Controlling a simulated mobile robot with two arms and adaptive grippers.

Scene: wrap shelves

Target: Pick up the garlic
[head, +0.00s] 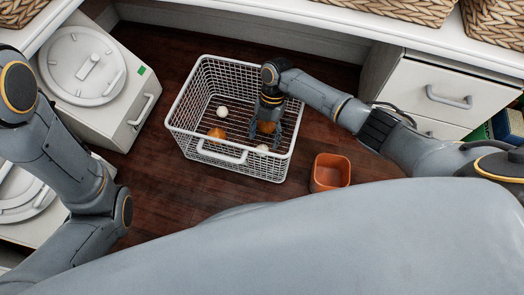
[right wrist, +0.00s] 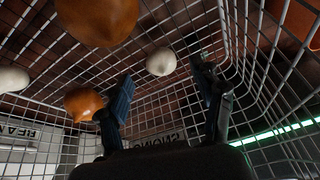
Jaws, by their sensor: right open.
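Two white, round garlic bulbs lie in the wire basket (head: 184,113). One garlic (head: 222,111) is left of centre; the other garlic (head: 262,148) is near the front right, by my right gripper. My right gripper (head: 264,139) reaches down into the basket, open and empty. In the right wrist view, a garlic (right wrist: 161,62) shows between and beyond the open fingertips (right wrist: 163,72), apart from them as far as I can tell. Another garlic (right wrist: 12,80) is at the left edge. My left arm shows at left, but its gripper is not in view.
Two orange-brown onions share the basket: one onion (head: 217,134) at the front left, another (head: 267,127) partly hidden by my right gripper. The basket walls surround the gripper. An orange pot (head: 330,174) stands right of the basket. White drawers (head: 440,95) stand at right.

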